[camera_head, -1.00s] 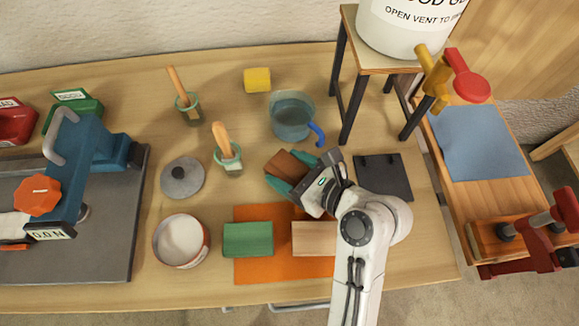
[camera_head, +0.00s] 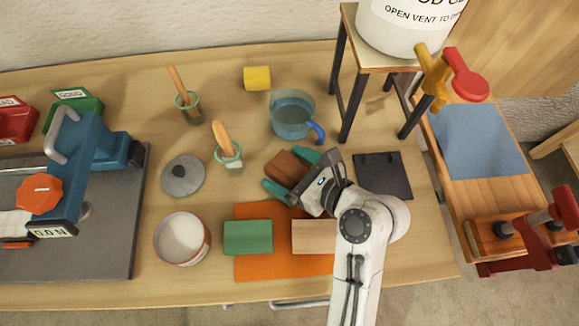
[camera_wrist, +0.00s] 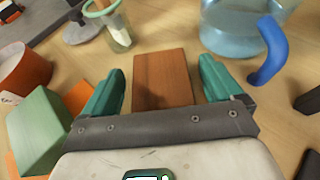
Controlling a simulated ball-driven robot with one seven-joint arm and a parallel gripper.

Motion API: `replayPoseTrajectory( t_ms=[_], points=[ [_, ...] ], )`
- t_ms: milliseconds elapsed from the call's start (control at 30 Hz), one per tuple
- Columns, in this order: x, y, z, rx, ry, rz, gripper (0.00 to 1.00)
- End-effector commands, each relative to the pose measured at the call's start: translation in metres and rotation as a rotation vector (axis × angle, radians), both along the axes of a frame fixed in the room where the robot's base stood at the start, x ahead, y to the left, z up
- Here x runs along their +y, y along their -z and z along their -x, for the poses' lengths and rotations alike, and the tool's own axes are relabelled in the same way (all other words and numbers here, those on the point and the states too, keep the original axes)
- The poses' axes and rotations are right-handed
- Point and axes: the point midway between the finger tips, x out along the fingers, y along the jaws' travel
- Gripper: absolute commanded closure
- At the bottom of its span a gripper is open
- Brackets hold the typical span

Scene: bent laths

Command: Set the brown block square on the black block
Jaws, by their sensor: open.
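The brown block (camera_head: 287,167) sits at the middle of the table, turned at an angle in the head view. In the wrist view the brown block (camera_wrist: 164,78) lies between the two teal fingers of my gripper (camera_wrist: 162,68), with a narrow gap on each side. My gripper (camera_head: 282,169) is open around it in the head view and not holding it. A flat-looking black square piece (camera_head: 383,176) lies right of my gripper, apart from the brown block; I see no other black block. My gripper's body hides part of the table between them.
A blue jug (camera_head: 292,115) stands close behind the brown block. A green block (camera_head: 248,237) and a pale wood block (camera_head: 313,236) rest on an orange mat (camera_head: 265,268) in front. A stool (camera_head: 343,80) stands behind the black piece. Glue pots stand at left.

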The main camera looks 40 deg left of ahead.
Motion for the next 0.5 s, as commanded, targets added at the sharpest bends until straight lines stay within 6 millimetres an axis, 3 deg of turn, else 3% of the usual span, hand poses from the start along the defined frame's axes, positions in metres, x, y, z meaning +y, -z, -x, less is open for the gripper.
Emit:
replayPoseTrajectory(
  t_ms=[67, 167, 500],
  points=[
    [0.001, -0.005, 0.0, -0.004, -0.002, -0.002, 0.07],
    [-0.014, -0.012, -0.003, -0.001, 0.004, 0.0, 0.07],
    [-0.079, -0.04, -0.007, -0.002, 0.004, 0.0, 0.07]
  ],
)
